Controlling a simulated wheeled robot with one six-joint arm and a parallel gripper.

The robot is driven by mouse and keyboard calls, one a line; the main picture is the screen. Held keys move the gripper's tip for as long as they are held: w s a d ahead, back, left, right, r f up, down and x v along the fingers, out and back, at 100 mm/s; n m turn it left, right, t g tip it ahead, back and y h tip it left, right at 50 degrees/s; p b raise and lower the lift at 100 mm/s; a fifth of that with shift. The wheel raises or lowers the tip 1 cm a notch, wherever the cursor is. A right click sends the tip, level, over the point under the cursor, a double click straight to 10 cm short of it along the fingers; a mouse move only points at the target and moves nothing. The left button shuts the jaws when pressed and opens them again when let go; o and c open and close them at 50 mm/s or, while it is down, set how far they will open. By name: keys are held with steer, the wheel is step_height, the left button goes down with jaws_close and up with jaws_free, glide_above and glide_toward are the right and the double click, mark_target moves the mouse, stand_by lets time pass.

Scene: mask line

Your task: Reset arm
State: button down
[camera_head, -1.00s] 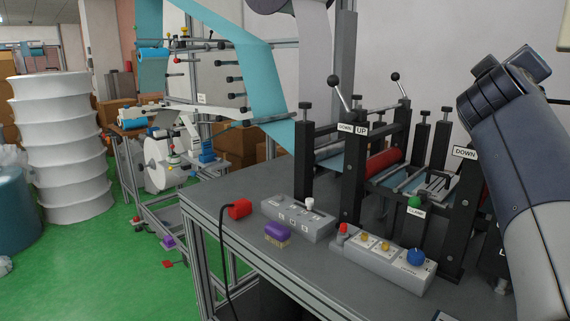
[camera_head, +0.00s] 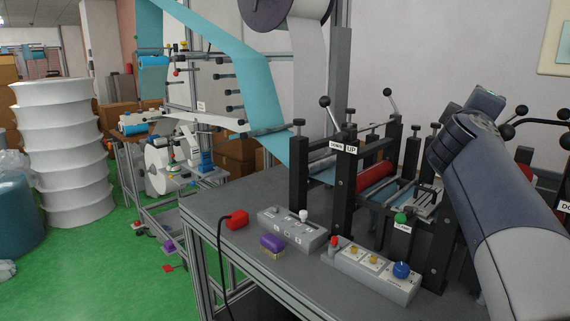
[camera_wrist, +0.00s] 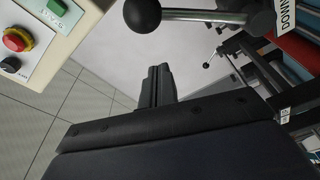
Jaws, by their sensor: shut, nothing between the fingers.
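My gripper shows in the wrist view (camera_wrist: 157,88) with its two dark fingers together and nothing between them. It points into open space, with a pale wall and floor tiles behind it. A black ball-ended lever (camera_wrist: 205,15) with a DOWN label crosses the top of that view, close to the gripper but apart from the fingers as far as I can tell. In the head view my arm fills the right side, and the gripper itself is not visible there.
A grey bench (camera_head: 215,193) carries a roller machine with a red roller (camera_head: 377,172) and black posts. Button boxes (camera_head: 375,272) line its front. A control panel (camera_wrist: 30,40) with a red button is at the wrist view's upper left. Green floor (camera_head: 90,270) is open at left.

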steer(key=w+a+f+n+g+p, duration=0.1)
steer(key=w+a+f+n+p, duration=0.2)
steer(key=p, duration=1.4)
steer(key=shift+w+a+n+g+y, duration=0.35)
steer(key=shift+w+a+n, duration=1.15)
steer(key=shift+n, duration=2.1)
steer(key=shift+f, duration=0.15)
